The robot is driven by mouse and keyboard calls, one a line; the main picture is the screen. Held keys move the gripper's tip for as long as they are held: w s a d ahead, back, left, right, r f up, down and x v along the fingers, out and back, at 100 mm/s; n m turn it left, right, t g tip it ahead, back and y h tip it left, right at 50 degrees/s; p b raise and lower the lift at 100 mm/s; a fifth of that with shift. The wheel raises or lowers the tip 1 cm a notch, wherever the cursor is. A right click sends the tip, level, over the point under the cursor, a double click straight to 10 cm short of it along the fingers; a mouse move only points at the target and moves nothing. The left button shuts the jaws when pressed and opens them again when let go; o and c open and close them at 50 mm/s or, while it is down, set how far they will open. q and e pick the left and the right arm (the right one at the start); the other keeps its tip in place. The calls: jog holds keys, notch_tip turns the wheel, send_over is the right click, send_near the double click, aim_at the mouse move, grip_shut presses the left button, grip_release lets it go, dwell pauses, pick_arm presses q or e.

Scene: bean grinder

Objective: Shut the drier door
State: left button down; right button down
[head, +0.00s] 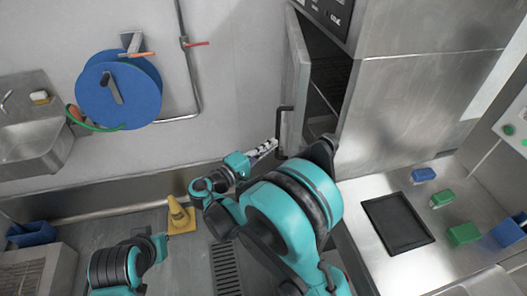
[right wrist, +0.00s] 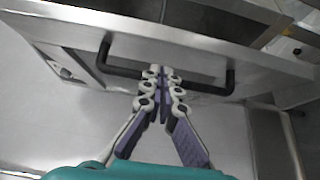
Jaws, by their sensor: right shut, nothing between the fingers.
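The drier door (head: 297,75) is a grey metal panel standing ajar, with a dark gap between it and the drier body (head: 335,20). It also shows in the right wrist view (right wrist: 200,50). A black bracket handle (head: 281,122) is on the door; its bar (right wrist: 205,86) crosses the right wrist view. My right gripper (head: 272,145) is shut and empty, its fingertips at the handle. In the right wrist view the fingertips (right wrist: 161,73) overlap the bar; whether they touch it I cannot tell. Part of my left arm shows at the lower left, but its gripper is not in view.
A steel counter (head: 375,265) on the right holds a black tray (head: 397,222) and several blue and green blocks. A yellow cone (head: 180,216) stands on the floor. A sink (head: 35,145) and blue discs (head: 118,95) are at the left wall.

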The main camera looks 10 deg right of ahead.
jog(key=x, duration=0.5)
jog(key=shift+b, duration=0.4)
